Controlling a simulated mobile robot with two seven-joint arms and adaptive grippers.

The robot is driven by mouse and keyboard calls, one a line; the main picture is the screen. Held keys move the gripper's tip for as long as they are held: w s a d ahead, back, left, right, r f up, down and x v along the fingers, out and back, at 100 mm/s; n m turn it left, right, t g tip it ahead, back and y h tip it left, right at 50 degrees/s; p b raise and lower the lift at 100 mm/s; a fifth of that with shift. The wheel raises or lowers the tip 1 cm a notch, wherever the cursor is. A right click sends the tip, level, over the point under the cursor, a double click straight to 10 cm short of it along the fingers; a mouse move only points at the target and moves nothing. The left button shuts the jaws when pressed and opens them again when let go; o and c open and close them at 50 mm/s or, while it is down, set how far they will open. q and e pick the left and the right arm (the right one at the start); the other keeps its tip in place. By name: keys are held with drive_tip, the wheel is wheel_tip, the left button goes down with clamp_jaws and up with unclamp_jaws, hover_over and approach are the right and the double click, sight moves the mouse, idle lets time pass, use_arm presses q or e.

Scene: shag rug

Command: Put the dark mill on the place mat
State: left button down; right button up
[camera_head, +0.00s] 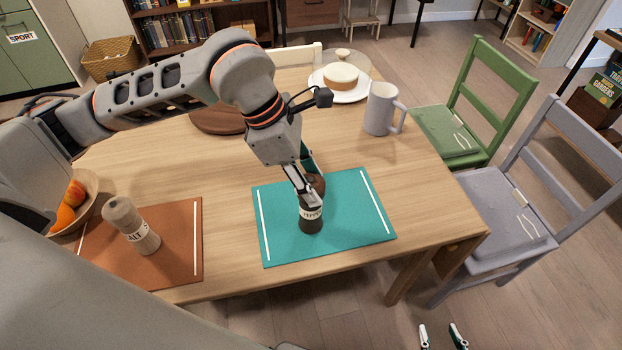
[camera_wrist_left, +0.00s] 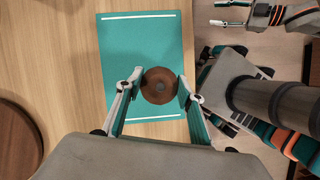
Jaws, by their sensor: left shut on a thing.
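The dark pepper mill (camera_head: 311,222) is upright over the teal place mat (camera_head: 350,206), within its edges. Its base looks to be at the mat's surface, but I cannot tell whether it touches. My left gripper (camera_head: 309,190) is shut on the mill's upper part from above. In the left wrist view, the mill's round brown top (camera_wrist_left: 158,86) sits between the two fingers, with the teal mat (camera_wrist_left: 140,50) beneath. My right gripper (camera_head: 442,338) is empty, with its fingertips apart, over the floor at the bottom edge of the head view.
A light salt mill (camera_head: 133,228) stands on an orange-brown mat (camera_head: 180,265) at left, near a fruit bowl (camera_head: 86,208). A grey mug (camera_head: 380,110), a cake on a white plate (camera_head: 358,95) and a round brown board (camera_head: 210,120) are farther back. Two chairs line the right side.

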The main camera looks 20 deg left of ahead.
use_arm(q)
drive_tip(key=c, duration=1.3)
unclamp_jaws()
drive_tip(key=shift+f, duration=0.1)
drive_tip(key=v, duration=1.2)
drive_tip(key=shift+r+p, duration=0.25)
drive_tip(key=shift+p, duration=0.05)
drive_tip(key=shift+s+d+f, duration=0.1)
drive_tip(key=shift+s, duration=0.05)
